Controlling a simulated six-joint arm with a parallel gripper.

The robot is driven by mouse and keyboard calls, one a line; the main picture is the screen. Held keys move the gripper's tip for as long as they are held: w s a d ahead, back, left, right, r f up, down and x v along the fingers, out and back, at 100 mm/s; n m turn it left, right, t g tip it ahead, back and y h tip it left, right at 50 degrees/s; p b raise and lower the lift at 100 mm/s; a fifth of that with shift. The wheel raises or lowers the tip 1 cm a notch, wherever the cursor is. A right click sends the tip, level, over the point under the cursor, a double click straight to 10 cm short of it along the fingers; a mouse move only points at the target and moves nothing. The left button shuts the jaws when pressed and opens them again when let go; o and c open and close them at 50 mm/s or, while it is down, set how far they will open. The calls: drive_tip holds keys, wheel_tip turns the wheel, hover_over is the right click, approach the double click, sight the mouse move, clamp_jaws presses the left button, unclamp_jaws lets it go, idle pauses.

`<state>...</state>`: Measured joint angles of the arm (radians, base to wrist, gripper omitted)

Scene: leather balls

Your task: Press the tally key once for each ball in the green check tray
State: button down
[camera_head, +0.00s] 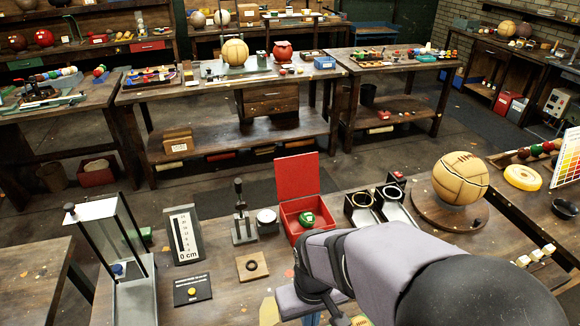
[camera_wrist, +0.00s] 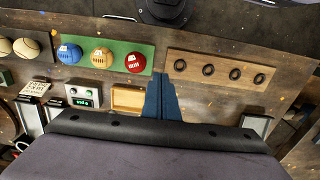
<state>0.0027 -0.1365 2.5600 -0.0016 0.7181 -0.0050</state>
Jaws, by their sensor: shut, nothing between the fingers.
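In the wrist view, a green tray (camera_wrist: 88,67) holds three balls in a row: a blue ball (camera_wrist: 70,53), an orange ball (camera_wrist: 101,57) and a red ball (camera_wrist: 135,63). Below it is a grey box (camera_wrist: 84,108) with a small lit green display and round knobs or buttons. The display is too small to read, and I cannot tell which part is the tally key. My gripper (camera_wrist: 161,76) has its blue fingers together and empty, to the right of the grey box and a small wooden tray (camera_wrist: 128,88), near the green tray's right end.
A wooden board with several dark rings (camera_wrist: 222,71) lies right of the green tray. Pale balls (camera_wrist: 26,47) lie left of it. In the head view, an open red box (camera_head: 298,209), a gauge stand (camera_head: 185,236) and a large stitched ball (camera_head: 460,178) stand on the bench beyond my arm.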

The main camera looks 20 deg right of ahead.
drive_tip(key=s+d+f+m+g+y+b, duration=0.15)
drive_tip(key=s+d+f+m+y, duration=0.35)
drive_tip(key=d+f+m, duration=0.65)
drive_tip(key=w+d+r+m+t+h, duration=0.1)
drive_tip(key=w+d+m+t, duration=0.4)
drive_tip(key=w, duration=0.5)
drive_tip(key=w+d+r+m+t+h, duration=0.2)
drive_tip(key=w+d+m+t, duration=0.3)
drive_tip(key=w, duration=0.5)
drive_tip(key=d+m, duration=0.2)
drive_tip(key=m, duration=0.1)
drive_tip(key=shift+w+r, duration=0.15)
drive_tip(key=shift+w, duration=0.2)
drive_tip(key=shift+t, duration=0.25)
